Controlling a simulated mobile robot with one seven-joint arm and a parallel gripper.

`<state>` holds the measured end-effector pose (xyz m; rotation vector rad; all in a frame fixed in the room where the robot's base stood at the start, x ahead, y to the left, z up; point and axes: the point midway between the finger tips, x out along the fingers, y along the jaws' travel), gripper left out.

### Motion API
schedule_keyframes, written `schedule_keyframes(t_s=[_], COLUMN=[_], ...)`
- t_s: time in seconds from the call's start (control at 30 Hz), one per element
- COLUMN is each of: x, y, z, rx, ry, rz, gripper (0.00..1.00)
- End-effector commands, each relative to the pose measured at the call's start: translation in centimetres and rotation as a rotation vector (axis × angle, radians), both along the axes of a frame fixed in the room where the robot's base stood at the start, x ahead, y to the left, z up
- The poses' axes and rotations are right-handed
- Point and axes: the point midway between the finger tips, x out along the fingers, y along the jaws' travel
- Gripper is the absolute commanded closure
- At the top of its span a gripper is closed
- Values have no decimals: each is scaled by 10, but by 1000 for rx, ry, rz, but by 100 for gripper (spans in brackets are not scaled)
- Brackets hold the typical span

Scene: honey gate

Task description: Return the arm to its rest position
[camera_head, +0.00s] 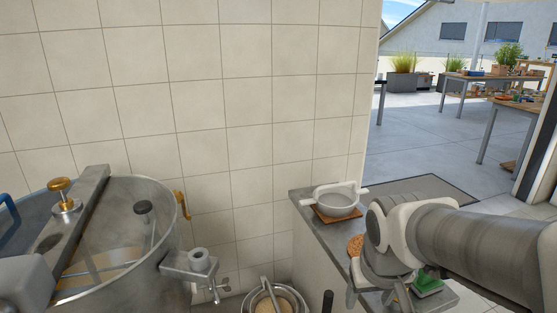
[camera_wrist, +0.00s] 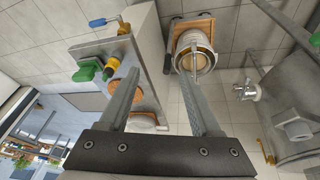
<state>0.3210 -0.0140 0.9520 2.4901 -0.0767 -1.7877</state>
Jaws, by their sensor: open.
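My arm (camera_head: 470,250) comes in from the right in the head view, reaching over the grey counter. My gripper (camera_head: 378,298) points downward near the lower edge and is partly hidden by the wrist. In the wrist view my gripper (camera_wrist: 159,72) shows two grey fingers spread apart with nothing between them. The floor and the counter's side lie beyond them. The metal tank (camera_head: 110,240) with its tap (camera_head: 215,290) stands at the left, apart from my gripper. The tap also shows in the wrist view (camera_wrist: 246,90), right of the fingers.
A tiled wall stands behind; open paving lies at the right.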

Motion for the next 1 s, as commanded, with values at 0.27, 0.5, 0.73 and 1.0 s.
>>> schedule_keyframes(t_s=[0.27,0.5,0.73,1.0], x=[-47,-76,-75,-74], y=[8,14,14,14], z=[46,81,132,194], rx=[51,93,91,91], ry=[-113,-170,-166,-166], rz=[-2,5,4,4], gripper=[36,36,36,36])
